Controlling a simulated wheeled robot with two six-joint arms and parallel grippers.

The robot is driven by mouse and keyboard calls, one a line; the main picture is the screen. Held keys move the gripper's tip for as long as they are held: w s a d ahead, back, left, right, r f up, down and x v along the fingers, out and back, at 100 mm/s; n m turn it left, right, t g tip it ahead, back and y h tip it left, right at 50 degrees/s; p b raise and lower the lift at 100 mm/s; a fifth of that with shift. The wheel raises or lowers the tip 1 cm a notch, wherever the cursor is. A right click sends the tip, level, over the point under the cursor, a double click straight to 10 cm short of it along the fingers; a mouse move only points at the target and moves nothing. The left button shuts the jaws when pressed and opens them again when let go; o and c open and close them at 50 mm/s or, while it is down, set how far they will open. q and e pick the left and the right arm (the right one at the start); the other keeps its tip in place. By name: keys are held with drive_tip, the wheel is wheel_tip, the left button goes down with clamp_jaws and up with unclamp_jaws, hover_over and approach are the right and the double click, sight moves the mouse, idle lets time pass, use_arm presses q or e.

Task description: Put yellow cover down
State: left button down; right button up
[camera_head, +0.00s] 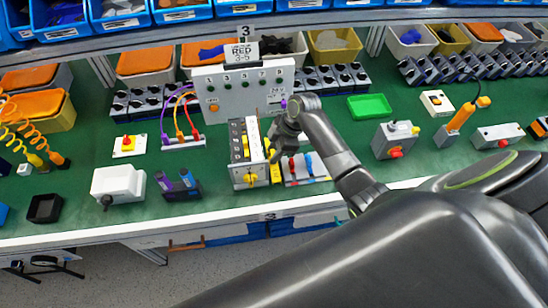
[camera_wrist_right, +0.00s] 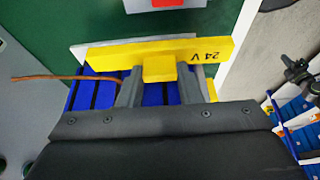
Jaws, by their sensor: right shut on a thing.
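The yellow cover (camera_wrist_right: 115,54) is a long yellow bar marked "24 V" in the right wrist view. A small raised yellow block on it sits between the two fingers of my right gripper (camera_wrist_right: 159,85), which is shut on it. In the head view my right gripper (camera_head: 276,152) is at the right side of the grey switch box (camera_head: 238,171), over the bench's middle front. A yellow strip (camera_head: 275,173) shows just below the gripper there. Blue slotted parts (camera_wrist_right: 90,95) lie behind the cover in the wrist view; whether the cover touches them I cannot tell. My left gripper does not show.
A panel with green lamps and an orange button (camera_head: 250,92) stands behind the switch box. A plug holder with red and blue plugs (camera_head: 305,168) stands close right. A green tray (camera_head: 369,106) and grey box with red knob (camera_head: 394,140) are farther right.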

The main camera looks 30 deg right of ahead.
drive_tip(key=shift+f, duration=2.55)
drive_tip(key=o, duration=1)
drive_tip(key=shift+f, duration=0.1)
drive_tip(key=shift+c, duration=0.2)
